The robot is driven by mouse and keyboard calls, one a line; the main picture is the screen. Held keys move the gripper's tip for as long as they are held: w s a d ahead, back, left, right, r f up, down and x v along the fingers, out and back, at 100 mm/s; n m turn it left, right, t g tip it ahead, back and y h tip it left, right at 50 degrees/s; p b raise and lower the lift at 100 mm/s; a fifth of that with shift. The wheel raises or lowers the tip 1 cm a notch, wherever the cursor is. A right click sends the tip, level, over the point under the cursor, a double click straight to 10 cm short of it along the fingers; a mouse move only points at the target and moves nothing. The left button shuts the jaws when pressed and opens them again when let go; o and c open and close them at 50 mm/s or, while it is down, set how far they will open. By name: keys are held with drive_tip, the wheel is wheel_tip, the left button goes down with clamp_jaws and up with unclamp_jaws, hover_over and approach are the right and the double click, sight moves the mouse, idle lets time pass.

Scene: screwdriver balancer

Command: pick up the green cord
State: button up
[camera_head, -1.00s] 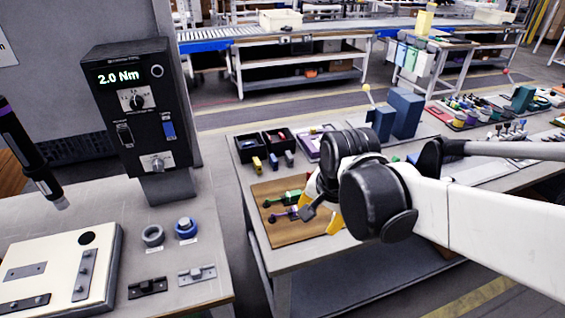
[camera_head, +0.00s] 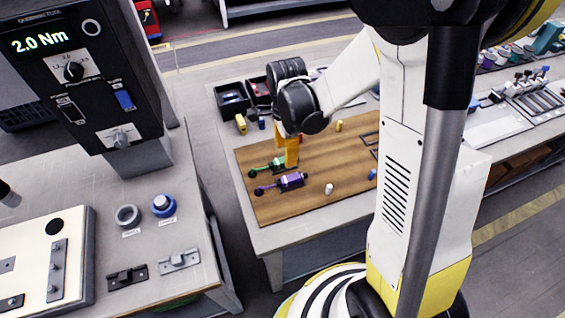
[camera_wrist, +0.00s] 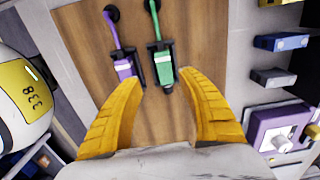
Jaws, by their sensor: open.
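The green cord (camera_head: 272,164) lies on the brown wooden board with a dark knob at its left end and a thicker body at its right. In the wrist view, the green cord (camera_wrist: 155,32) runs down to its green and black body, which lies between my two yellow fingertips. My gripper (camera_head: 290,152) is open over that body, which it partly hides in the head view; its fingers also show in the wrist view (camera_wrist: 162,79). I cannot tell its height above the board. The purple cord (camera_wrist: 116,35) lies alongside on the left, its body close to the left fingertip.
The wooden board (camera_head: 330,205) also carries small white, blue and yellow pieces. Black bins (camera_head: 233,98) stand behind it.

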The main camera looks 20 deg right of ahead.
sight(283, 160)
drive_tip(key=f+b, duration=0.2)
drive_tip(key=f, duration=0.1)
drive_tip(key=w+f, duration=0.1)
drive_tip(key=f, duration=0.1)
drive_tip(key=shift+a+b, duration=0.25)
drive_tip(key=shift+b, duration=0.15)
drive_tip(key=shift+s, duration=0.1)
clamp_jaws()
